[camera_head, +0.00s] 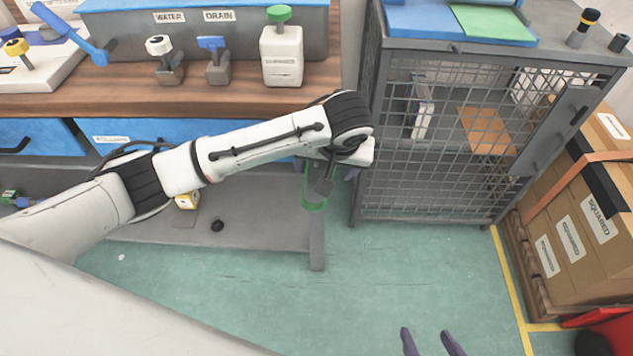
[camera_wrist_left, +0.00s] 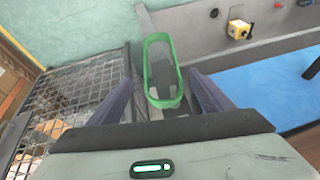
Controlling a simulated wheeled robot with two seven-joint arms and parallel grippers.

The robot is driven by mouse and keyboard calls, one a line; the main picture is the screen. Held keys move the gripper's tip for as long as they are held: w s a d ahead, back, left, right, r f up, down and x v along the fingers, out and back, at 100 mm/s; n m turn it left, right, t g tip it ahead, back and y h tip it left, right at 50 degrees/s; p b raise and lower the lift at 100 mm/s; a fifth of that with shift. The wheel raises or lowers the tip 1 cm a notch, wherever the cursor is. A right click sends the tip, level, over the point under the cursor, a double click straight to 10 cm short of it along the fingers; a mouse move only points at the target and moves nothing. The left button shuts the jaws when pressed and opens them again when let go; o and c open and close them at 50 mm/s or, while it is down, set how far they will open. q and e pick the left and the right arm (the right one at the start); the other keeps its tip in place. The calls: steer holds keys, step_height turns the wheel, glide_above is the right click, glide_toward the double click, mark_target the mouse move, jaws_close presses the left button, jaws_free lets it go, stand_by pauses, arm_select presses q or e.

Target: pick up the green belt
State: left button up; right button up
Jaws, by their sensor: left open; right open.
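The green belt (camera_head: 316,207) is an upright narrow loop at the right end of the grey shelf under the bench, partly hidden by my left gripper (camera_head: 327,174) in the head view. In the left wrist view the green belt (camera_wrist_left: 151,78) is a long rounded loop with grey showing through it. It lies ahead of and between the two dark fingers of my left gripper (camera_wrist_left: 163,92), which are open and spread to either side. I cannot tell whether they touch it. My right gripper (camera_head: 427,342) shows only its two purple fingertips at the bottom edge, open and empty over the floor.
A grey mesh cage (camera_head: 440,150) stands just right of the left gripper. The wooden workbench (camera_head: 110,103) with blue drawers lies behind my left arm. Cardboard boxes (camera_head: 585,235) stand at the far right. The green floor (camera_head: 400,270) in the middle is clear.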

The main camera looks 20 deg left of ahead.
arm_select(q)
steer(key=x, duration=0.5)
steer(key=shift+s+a+r+b, duration=0.15)
steer(key=shift+a+b, duration=0.1)
steer(key=shift+b, duration=0.15)
steer(key=c, duration=1.1)
steer(key=shift+c, duration=0.2)
steer(key=s+d+r+p, duration=0.1)
steer(key=s+d+r, duration=0.1)
steer(key=s+r, duration=0.2)
steer(key=s+d+r+p, duration=0.2)
steer(key=s+r, duration=0.2)
steer(key=s, duration=0.5)
steer(key=shift+s, duration=0.25)
